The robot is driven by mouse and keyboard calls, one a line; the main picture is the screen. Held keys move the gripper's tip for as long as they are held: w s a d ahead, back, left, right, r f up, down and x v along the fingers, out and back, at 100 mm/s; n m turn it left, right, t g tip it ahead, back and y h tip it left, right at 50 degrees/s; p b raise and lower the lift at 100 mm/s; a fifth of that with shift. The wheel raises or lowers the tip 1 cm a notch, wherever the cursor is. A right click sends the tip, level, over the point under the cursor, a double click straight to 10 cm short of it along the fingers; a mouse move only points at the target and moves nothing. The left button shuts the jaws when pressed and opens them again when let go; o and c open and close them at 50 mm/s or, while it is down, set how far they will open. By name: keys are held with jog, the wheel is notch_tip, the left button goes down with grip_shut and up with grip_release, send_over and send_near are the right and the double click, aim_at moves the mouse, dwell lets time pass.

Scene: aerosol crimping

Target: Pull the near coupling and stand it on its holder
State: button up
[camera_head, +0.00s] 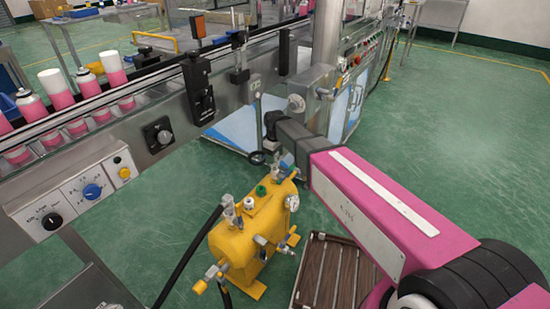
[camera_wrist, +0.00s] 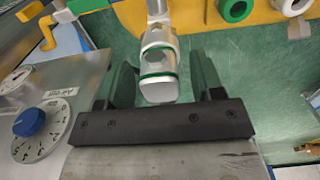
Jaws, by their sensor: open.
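A yellow tank (camera_head: 250,232) stands on the floor, with metal fittings on its top and sides. My gripper (camera_head: 266,142) is just above and behind the tank's far top end, beside a metal coupling (camera_head: 286,166). In the wrist view, my gripper (camera_wrist: 165,80) is open, with one dark finger on each side of a silver coupling with a green band (camera_wrist: 157,68). Gaps show between the coupling and both fingers. Another fitting with a black hose (camera_head: 231,211) is at the tank's left. I cannot tell which part is the holder.
A conveyor (camera_head: 110,122) with pink-and-white cans (camera_head: 56,88) runs along the left. A control panel with knobs (camera_head: 92,191) is at the front left; a dial (camera_wrist: 40,130) shows beside my gripper. The green floor at right is clear.

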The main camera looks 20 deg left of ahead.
grip_shut()
jog(key=shift+r, duration=0.25)
jog(key=shift+r, duration=2.8)
